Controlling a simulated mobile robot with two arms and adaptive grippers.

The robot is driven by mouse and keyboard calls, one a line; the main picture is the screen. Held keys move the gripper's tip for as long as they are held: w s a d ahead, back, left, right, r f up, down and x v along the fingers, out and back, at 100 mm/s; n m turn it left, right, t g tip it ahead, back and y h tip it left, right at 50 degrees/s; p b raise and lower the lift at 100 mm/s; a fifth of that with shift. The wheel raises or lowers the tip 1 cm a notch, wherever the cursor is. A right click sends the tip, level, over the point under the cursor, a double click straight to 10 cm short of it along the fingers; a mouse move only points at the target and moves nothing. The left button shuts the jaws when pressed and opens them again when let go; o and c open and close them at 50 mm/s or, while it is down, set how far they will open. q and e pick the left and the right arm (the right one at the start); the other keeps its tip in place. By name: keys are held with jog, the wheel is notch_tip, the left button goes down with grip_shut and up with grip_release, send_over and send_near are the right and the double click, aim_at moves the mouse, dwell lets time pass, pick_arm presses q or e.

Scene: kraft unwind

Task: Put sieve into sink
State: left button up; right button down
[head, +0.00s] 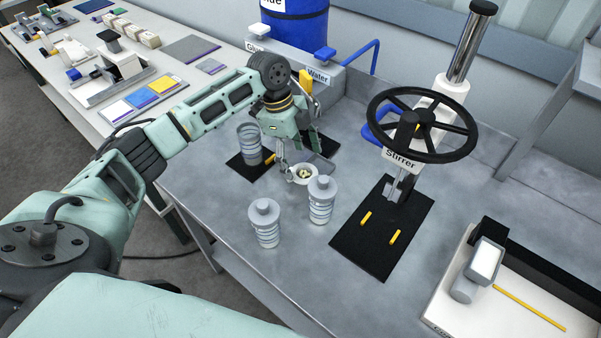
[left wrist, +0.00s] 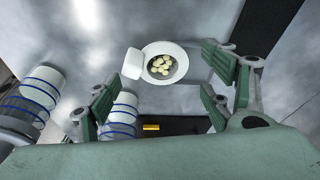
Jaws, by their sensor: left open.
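A small round white bowl-like thing, seemingly the sieve (head: 303,174), is on the grey worktop in the head view. In the left wrist view the sieve (left wrist: 184,52) has a wide white rim, a white tab at its left and pale yellow lumps inside. My left gripper (head: 297,158) points down just above and behind it, fingers apart and empty. In the left wrist view the sieve is beyond the fingertips of my left gripper (left wrist: 158,100). I cannot clearly make out a sink. My right gripper is not in view.
Two lidded jars (head: 265,229) (head: 320,204) stand in front of the sieve. An open ringed container (head: 249,147) stands on a black mat left of my gripper. A stirrer (head: 430,125) with a large black handwheel is at the right. Glue and water taps (head: 324,54) are behind.

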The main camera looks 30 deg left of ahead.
aim_at(304, 179)
pick_arm(q)
jog(key=p+x, duration=0.1)
jog(key=x, duration=0.3)
jog(key=shift+f, duration=0.1)
jog(key=shift+c, duration=0.5)
jog(key=c, duration=1.1)
jog(key=shift+c, duration=0.7)
